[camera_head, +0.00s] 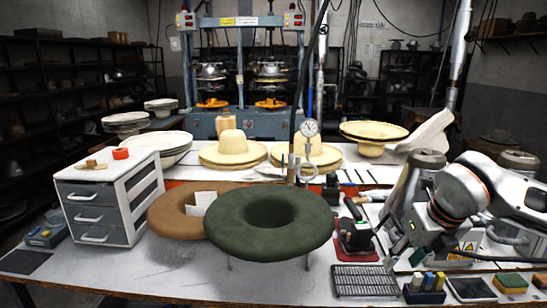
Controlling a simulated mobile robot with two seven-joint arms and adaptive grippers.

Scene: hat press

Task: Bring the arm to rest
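My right arm comes in from the right edge above the right part of the workbench (180,282). Its white and grey links bend down, and my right gripper (396,256) points down and left, low over the bench. It is near a small black and red device (354,238), to the right of it. The fingers are small and blend with the clutter behind, so their opening is unclear. I see nothing clearly held. My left gripper is not in view.
A dark green felt hat form (225,228) stands mid-bench, overlapping a brown one (165,213). A drawer cabinet (103,225) is at left. A black rack (365,281), small bottles (428,282) and sponges (510,283) line the front right. Straw hats (233,147) lie behind.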

